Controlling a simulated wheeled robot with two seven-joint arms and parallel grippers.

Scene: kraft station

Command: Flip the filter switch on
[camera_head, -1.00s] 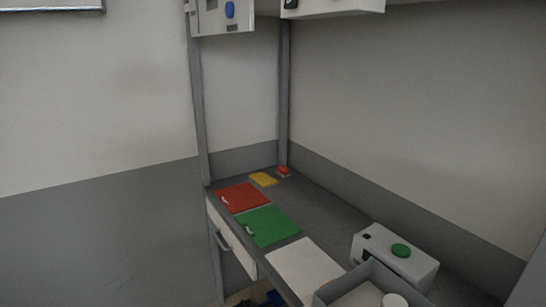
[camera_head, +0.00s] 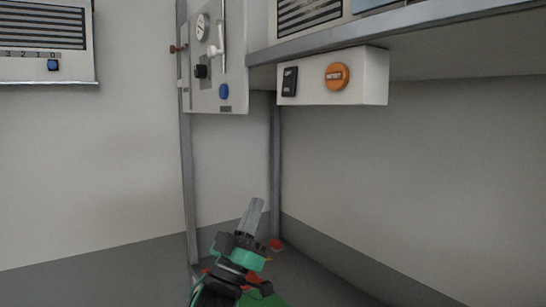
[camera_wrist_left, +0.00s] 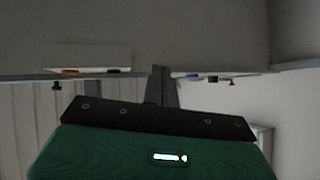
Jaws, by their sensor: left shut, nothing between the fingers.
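A white box (camera_head: 360,78) hangs under the shelf in the head view, with a dark rocker switch (camera_head: 289,81) and a round orange button (camera_head: 337,77) on its front. Left of it a grey panel (camera_head: 235,96) carries a gauge, a light lever (camera_head: 216,42), a black knob (camera_head: 201,71) and a blue button (camera_head: 224,91). No legible label tells me which is the filter switch. My left gripper (camera_head: 257,203) is shut and empty, pointing up, below the box and panel and apart from both. In the left wrist view its fingers (camera_wrist_left: 160,85) are together. My right gripper is out of view.
The shelf (camera_head: 440,28) overhangs at the upper right. A metal post (camera_head: 276,170) stands behind my gripper, another (camera_head: 188,170) to its left. A vented wall unit (camera_head: 45,50) hangs at the far left. The space between gripper and box looks clear.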

